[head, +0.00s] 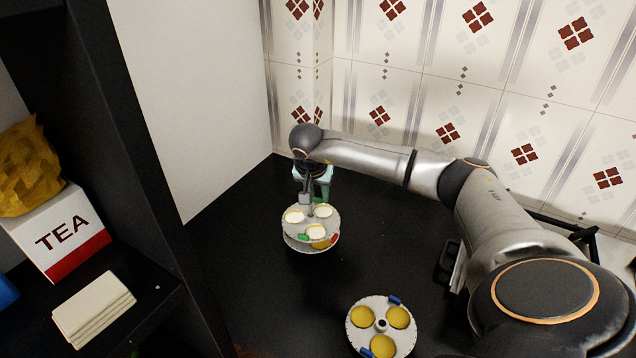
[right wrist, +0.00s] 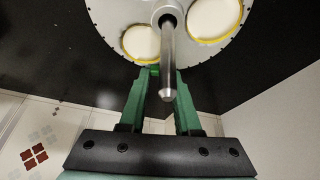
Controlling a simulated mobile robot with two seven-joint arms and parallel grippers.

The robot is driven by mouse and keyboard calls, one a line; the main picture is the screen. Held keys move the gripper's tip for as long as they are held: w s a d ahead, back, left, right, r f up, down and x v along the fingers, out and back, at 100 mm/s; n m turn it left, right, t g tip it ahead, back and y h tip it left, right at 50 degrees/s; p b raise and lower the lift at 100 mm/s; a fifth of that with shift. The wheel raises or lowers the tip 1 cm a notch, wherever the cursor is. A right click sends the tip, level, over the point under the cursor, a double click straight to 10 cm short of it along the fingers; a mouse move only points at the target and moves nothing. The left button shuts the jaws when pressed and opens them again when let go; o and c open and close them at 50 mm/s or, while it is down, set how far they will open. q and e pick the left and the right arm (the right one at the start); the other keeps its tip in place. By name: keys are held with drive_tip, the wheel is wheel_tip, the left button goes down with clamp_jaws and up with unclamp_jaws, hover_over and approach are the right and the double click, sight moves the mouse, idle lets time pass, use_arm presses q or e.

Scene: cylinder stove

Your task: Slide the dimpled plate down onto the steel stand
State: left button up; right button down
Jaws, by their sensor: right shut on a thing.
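The dimpled plate (head: 327,223) is a round, pale grey disc whose dimples hold white rounds with yellow edges. It is around the steel stand's upright post (head: 310,206), above a second tier with yellow, green and red bits. My right gripper (head: 320,199) reaches down at the plate's far side and is shut on it. In the right wrist view, the green fingers (right wrist: 167,86) meet the plate (right wrist: 178,47) near its rim. The post (right wrist: 168,66) stands out through the plate's centre, its rounded tip between the fingers; the exact grip is partly hidden. My left gripper is out of view.
Another dimpled plate (head: 363,338) with yellow rounds and blue clips is at the front on the black worktop (head: 240,225). A dark shelf unit holds a TEA box (head: 65,232) at left. Tiled walls close off the back.

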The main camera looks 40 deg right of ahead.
drive_tip(key=shift+f, duration=0.3)
drive_tip(key=c, duration=0.5)
unclamp_jaws()
drive_tip(key=shift+c, duration=0.2)
drive_tip(key=v, duration=1.2)
drive_tip(key=shift+a+r, duration=0.15)
drive_tip(key=shift+r, duration=0.1)
drive_tip(key=shift+s, duration=0.15)
